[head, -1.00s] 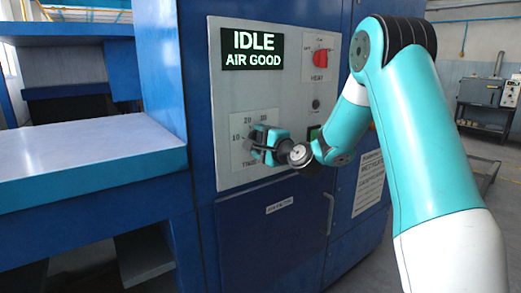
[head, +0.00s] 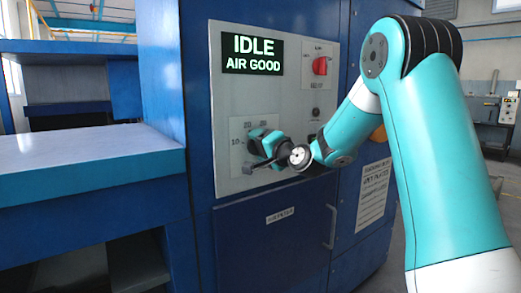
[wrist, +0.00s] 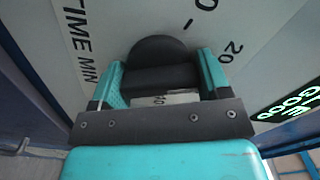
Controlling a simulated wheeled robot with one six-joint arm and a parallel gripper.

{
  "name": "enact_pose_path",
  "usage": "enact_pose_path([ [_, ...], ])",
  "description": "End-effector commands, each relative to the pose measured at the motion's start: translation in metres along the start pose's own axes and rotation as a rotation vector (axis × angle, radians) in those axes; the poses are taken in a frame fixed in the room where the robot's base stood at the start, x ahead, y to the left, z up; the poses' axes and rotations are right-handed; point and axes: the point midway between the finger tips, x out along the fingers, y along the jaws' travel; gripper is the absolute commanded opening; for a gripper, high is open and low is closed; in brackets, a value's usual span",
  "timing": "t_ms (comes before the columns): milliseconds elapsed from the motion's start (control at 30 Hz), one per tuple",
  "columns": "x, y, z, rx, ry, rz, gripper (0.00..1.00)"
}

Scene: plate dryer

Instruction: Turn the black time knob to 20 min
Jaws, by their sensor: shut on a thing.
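The black time knob (wrist: 158,47) is on the grey control panel in the wrist view. Its dark rounded top shows between the two teal fingers of my gripper (wrist: 162,62), which is shut on it from both sides. The dial's "20" (wrist: 233,50) is just right of the right finger. "TIME MIN" (wrist: 80,40) runs along the left. Another number is partly visible between the fingers. In the head view, my gripper (head: 260,150) is at the dial on the panel (head: 232,125) and hides most of the knob. I cannot read where the knob points.
Above the dial, a display (head: 252,53) reads "IDLE AIR GOOD". A blue ledge (head: 80,150) juts out at left. A door handle (head: 331,228) is below the panel.

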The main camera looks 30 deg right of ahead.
Motion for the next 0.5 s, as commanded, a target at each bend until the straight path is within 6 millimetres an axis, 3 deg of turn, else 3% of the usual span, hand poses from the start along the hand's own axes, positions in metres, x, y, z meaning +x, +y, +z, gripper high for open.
enact_pose_path([
  [367, 0.0000, 0.0005, 0.0015, -0.001, -0.004, 0.002, 0.47],
  [400, 0.0000, 0.0006, 0.0015, -0.001, -0.004, 0.002, 0.79],
  [500, -0.0001, 0.0005, 0.0012, -0.001, -0.003, 0.002, 0.96],
])
